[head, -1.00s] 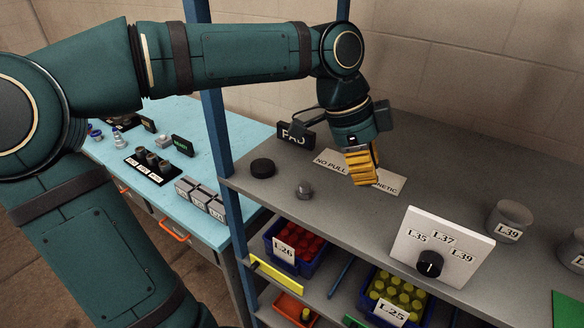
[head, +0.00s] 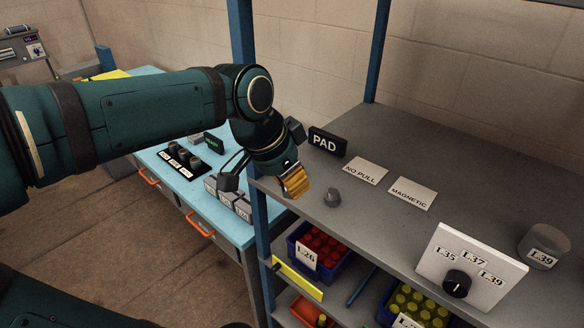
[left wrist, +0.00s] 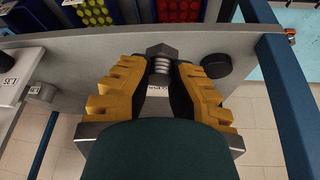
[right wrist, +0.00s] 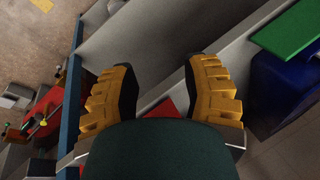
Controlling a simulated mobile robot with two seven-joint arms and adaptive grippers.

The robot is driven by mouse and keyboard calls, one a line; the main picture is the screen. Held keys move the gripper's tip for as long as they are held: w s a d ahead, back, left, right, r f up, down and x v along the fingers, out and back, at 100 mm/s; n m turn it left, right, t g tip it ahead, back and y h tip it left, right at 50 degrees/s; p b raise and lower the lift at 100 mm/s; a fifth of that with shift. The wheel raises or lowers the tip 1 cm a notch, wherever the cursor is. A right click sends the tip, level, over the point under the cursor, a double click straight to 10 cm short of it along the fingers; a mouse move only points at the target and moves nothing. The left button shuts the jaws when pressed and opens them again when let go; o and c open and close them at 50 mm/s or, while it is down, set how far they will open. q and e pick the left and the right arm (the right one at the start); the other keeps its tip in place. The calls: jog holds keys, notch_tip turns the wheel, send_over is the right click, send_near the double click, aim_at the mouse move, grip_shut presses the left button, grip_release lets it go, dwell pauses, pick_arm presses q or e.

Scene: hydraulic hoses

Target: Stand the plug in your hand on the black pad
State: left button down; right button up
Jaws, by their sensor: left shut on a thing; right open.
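My left gripper (head: 297,192), with yellow fingers, is over the left end of the grey shelf in the head view. In the left wrist view it is shut on a grey plug (left wrist: 162,52), gripped by its threaded part, hex head beyond the fingertips. My right gripper (right wrist: 160,88) is open and empty, and out of the head view.
A PAD sign (head: 327,142) and labels NO PULL (head: 365,170) and MAGNETIC (head: 412,193) are behind. A blue post (head: 244,50) is close on the left. A white knob panel (head: 428,262) is at right.

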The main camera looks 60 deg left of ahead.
pick_arm(q)
jog(key=s+a+n+y, duration=0.2)
jog(key=s+n+y, duration=0.1)
jog(key=s+n, duration=0.45)
jog(key=shift+m+g, duration=0.3)
jog(key=shift+m, duration=0.05)
jog(key=w+a, duration=0.2)
jog(key=w, duration=0.3)
jog(key=w+a+p, duration=0.1)
jog(key=w+a, duration=0.2)
jog(key=w, duration=0.2)
jog(key=w+a, duration=0.3)
jog(key=w, duration=0.2)
jog(key=shift+a+f+p, duration=0.15)
jog(key=shift+f+p, duration=0.15)
jog(key=shift+f, duration=0.1)
jog(key=shift+w+a+f, duration=0.1)
jog(key=shift+w+f, duration=0.05)
jog(key=shift+f, duration=0.2)
notch_tip(320, 180, down, 3)
jog(key=b, duration=0.2)
jog(key=shift+b, duration=0.35)
